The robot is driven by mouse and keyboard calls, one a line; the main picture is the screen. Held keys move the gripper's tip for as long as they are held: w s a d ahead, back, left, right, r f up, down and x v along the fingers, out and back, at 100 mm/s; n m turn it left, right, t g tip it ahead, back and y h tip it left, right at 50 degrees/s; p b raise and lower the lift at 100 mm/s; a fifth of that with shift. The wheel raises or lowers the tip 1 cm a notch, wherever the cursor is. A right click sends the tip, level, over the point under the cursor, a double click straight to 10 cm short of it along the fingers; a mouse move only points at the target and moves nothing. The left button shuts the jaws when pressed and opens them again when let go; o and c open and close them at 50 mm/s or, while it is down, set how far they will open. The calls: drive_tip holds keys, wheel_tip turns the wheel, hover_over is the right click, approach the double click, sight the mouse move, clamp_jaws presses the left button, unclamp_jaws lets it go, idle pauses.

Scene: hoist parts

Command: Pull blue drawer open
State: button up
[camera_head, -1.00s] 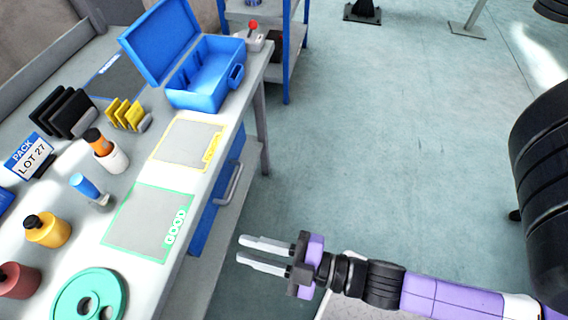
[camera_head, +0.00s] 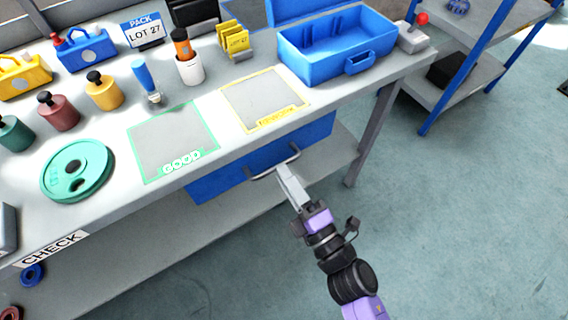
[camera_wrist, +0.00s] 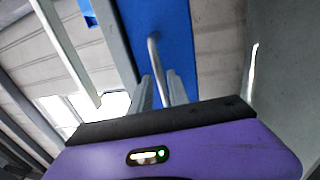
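The blue drawer (camera_head: 225,181) is under the workbench top, its front close below the bench edge. It appears closed. Its grey bar handle (camera_head: 291,157) sticks out toward me. My gripper (camera_head: 286,176) is at the handle, reaching up from the lower right. In the wrist view, the blue drawer front (camera_wrist: 176,30) fills the upper middle, and the handle (camera_wrist: 153,52) runs down between the two fingers of my gripper (camera_wrist: 160,90). Narrow gaps seem to show between bar and fingers, so they look open around it. Contact is hard to make out.
A bench leg (camera_head: 368,140) stands right of the drawer. A blue-framed shelf (camera_head: 445,75) is at upper right. The floor (camera_head: 450,230) at lower right is clear.

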drive_tip(key=shift+x, duration=1.75)
drive_tip(key=shift+s, duration=0.1)
drive_tip(key=shift+a, duration=0.1)
clamp_jaws()
drive_tip(key=shift+f, duration=0.1)
